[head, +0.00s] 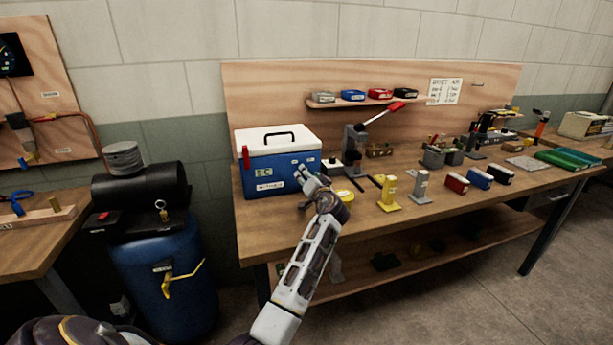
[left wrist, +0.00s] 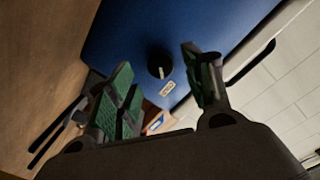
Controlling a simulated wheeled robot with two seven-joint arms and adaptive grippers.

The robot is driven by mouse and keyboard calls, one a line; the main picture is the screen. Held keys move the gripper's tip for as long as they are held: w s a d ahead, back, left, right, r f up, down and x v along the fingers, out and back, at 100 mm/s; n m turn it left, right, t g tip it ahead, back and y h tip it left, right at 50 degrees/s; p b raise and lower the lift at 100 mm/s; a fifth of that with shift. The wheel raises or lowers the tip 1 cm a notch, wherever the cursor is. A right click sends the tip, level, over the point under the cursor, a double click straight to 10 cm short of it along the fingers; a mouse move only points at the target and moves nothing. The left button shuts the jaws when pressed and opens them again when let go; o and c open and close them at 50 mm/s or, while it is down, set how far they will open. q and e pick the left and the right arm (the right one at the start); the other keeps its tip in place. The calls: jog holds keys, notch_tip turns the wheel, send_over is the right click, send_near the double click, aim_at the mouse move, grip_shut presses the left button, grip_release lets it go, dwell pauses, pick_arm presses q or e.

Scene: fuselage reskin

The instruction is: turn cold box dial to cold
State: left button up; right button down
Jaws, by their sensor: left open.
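The cold box (head: 262,173) is blue with a white lid and stands at the left end of the workbench. Its black round dial (left wrist: 160,63) shows on the blue face in the left wrist view, with a small pale label (left wrist: 167,88) beside it. The dial cannot be made out in the head view, where my gripper is close to that part of the box. My left gripper (head: 304,173) is at the right part of the box front. Its green-padded fingers are spread on either side of the dial in the left wrist view, with nothing held. Contact cannot be told.
The workbench (head: 300,225) has a press with a red handle (head: 375,125) right of the box. Yellow (head: 388,192) and grey (head: 420,186) stands are near its front edge. A blue drum (head: 165,270) stands left of the bench. A shelf (head: 365,102) with small boxes is behind.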

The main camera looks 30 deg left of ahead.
pick_arm(q)
jog(key=shift+v, duration=2.65)
jog(key=shift+a, duration=0.1)
